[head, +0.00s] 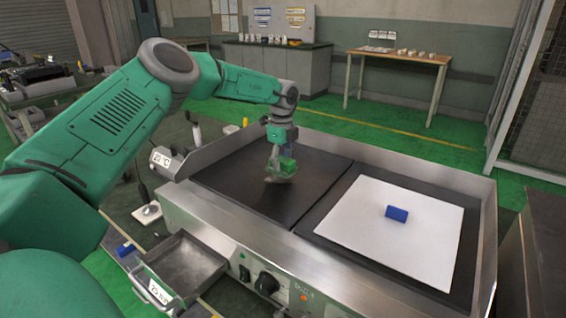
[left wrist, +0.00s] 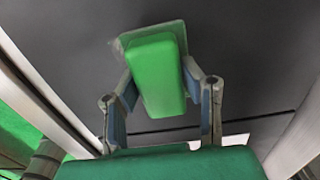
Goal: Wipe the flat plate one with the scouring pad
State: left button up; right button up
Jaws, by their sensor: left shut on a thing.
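The green scouring pad (head: 285,165) is held by my left gripper (head: 279,160) over the left dark plate (head: 235,188) of the steel griddle. In the left wrist view the pad (left wrist: 158,75) sits between the two fingers of the gripper (left wrist: 163,105), above the dark plate surface (left wrist: 255,65). The pad's lower face is at or very near the plate; contact is not clear. The right dark plate (head: 458,278) bears a white sheet (head: 370,235) with a blue block (head: 397,214) on it. My right gripper does not show.
Raised steel walls (head: 420,182) edge the griddle at the back and sides. A grey drip tray (head: 182,265) sticks out at the front left, near control knobs (head: 267,282). A wooden table (head: 400,58) stands at the back. The left plate is otherwise clear.

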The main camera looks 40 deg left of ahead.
pick_arm(q)
jog(key=shift+a+f, duration=0.3)
jog(key=shift+a, duration=0.1)
jog(key=shift+d+f, duration=0.1)
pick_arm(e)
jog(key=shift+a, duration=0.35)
pick_arm(q)
jog(key=shift+d+f, duration=0.15)
jog(key=shift+d, duration=0.1)
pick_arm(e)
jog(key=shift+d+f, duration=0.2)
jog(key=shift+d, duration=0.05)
pick_arm(q)
jog(key=shift+f, duration=0.1)
